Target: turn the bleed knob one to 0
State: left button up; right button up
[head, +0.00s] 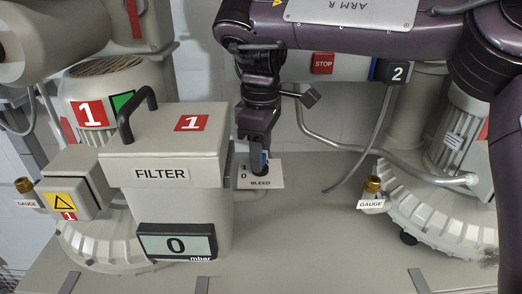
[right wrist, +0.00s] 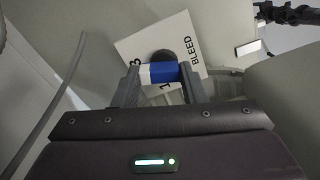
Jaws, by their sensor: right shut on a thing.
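The bleed knob (right wrist: 162,72) is blue with a white part at its left end in the right wrist view. It sits above a white plate (right wrist: 130,44) lettered BLEED. In the head view the plate (head: 274,180) lies right of the filter box, with 1 above 0 at its left edge. My right gripper (head: 261,152) points down over the plate, and its fingers (right wrist: 160,80) are shut on the knob from both sides. In the head view the fingers hide most of the knob. The knob's exact setting cannot be read. My left gripper is not in view.
The grey filter box (head: 160,150), with a black handle (head: 137,112) and a display (head: 177,243) reading 0 mbar, stands close left of my right gripper. A curved pipe (head: 335,143) and a gauge fitting (head: 372,190) are to the right. The panel below the plate is clear.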

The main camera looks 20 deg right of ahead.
jog(key=n, duration=0.3)
jog(key=shift+a+n, duration=0.1)
jog(key=shift+n, duration=0.3)
jog(key=n, duration=0.4)
jog(key=shift+n, duration=0.3)
jog(key=n, duration=0.3)
jog(key=shift+a, duration=0.15)
jog(key=shift+n, duration=2.1)
jog(key=o, duration=1)
